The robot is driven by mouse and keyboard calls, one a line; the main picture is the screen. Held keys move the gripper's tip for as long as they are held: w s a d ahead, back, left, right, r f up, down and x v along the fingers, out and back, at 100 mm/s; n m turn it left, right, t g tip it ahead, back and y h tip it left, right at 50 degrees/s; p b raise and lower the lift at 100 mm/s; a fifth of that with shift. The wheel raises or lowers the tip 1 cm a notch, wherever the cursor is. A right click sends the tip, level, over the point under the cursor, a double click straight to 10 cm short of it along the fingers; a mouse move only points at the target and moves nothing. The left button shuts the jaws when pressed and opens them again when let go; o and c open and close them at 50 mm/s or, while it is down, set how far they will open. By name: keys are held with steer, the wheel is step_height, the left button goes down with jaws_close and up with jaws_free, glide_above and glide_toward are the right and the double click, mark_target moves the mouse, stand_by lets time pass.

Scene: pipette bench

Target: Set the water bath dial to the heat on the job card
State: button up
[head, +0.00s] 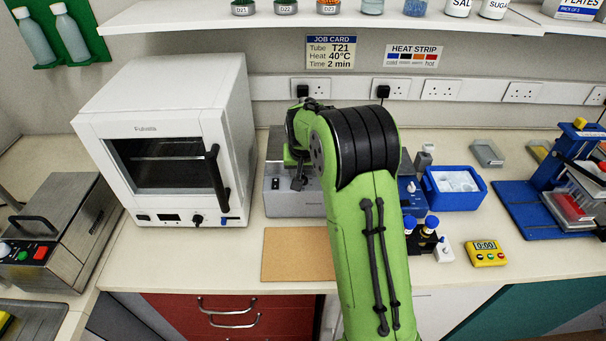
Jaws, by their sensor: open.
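The job card (331,52) on the back wall reads Tube T21, Heat 40°C, Time 2 min. A grey metal box (285,203), which looks like the water bath, stands on the bench right of the white oven. My green arm crosses in front and hides its right part. Its dial cannot be made out. My gripper (298,184) is over the box's front upper part, pointing down, open and with nothing seen in it. Whether it touches the box cannot be told. A heat strip (413,56) with coloured blocks from cold to hot hangs on the wall.
A white oven (170,140) stands close on the left. A brown board (290,255) lies in front of the box. A blue ice tray (455,188), a dark tube rack (424,238) and a yellow timer (486,253) are on the right. A shelf (330,22) overhangs behind.

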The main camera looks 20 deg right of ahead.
mark_target(303, 176)
steer(key=shift+x, duration=1.55)
steer(key=shift+c, duration=0.4)
jaws_close()
